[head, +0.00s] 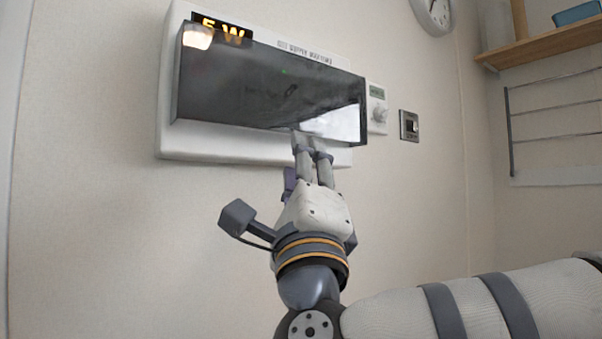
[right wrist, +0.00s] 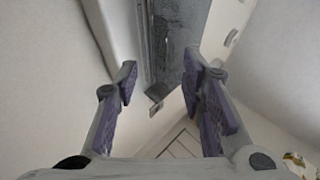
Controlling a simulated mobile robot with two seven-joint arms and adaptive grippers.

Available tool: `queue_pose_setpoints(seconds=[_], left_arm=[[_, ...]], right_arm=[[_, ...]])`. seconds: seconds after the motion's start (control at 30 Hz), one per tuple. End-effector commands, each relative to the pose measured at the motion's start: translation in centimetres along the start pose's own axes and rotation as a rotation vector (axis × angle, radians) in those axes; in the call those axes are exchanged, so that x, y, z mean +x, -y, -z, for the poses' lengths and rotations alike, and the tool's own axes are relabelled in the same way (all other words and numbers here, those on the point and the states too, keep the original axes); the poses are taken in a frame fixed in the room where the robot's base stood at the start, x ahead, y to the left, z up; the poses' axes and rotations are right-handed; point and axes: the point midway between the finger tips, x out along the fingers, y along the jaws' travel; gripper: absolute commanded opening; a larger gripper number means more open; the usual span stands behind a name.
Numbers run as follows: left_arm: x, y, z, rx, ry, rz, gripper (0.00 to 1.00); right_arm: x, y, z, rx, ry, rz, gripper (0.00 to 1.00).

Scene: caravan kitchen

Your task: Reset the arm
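My right gripper (head: 308,146) is raised in front of the wall, its fingertips at the lower edge of a dark glossy cover (head: 262,88) on a white wall unit (head: 225,145). I cannot tell from the head view whether the fingertips touch the cover. In the right wrist view, the right gripper (right wrist: 160,62) has its purple-padded fingers wide apart with nothing between them. The dark cover also shows beyond the fingers in that view (right wrist: 178,35). My left gripper is in neither view.
A wall clock (head: 434,12) hangs above. A wooden shelf (head: 545,45) and a wire rack (head: 555,125) are at the right. The wall below the unit is bare.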

Motion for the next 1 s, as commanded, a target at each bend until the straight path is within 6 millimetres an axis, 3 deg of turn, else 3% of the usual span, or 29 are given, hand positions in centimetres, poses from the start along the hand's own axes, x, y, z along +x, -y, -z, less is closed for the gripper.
queue_pose_setpoints(seconds=[0.2, 0.67, 0.77, 0.83, 0.9, 0.97, 1.0], left_arm=[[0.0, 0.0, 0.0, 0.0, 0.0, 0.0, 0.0], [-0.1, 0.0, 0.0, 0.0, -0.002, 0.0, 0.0], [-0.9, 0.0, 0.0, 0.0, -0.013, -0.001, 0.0], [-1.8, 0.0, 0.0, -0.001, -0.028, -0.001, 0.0], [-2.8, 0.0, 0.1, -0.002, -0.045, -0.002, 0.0], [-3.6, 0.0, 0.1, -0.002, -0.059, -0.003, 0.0], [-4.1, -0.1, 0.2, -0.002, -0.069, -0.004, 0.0]], right_arm=[[-2.5, 0.0, 0.0, 0.0, -0.001, 0.001, 0.37], [-2.8, -0.5, 0.0, -0.01, 0.005, -0.013, 0.37], [-4.6, -4.5, -0.2, -0.085, 0.05, -0.127, 0.37], [-7.7, -9.6, -0.1, -0.177, 0.113, -0.276, 0.37], [-12.2, -14.8, 0.5, -0.278, 0.192, -0.449, 0.37], [-16.8, -18.6, 1.2, -0.356, 0.265, -0.596, 0.37], [-20.1, -20.8, 1.9, -0.405, 0.315, -0.694, 0.37]])
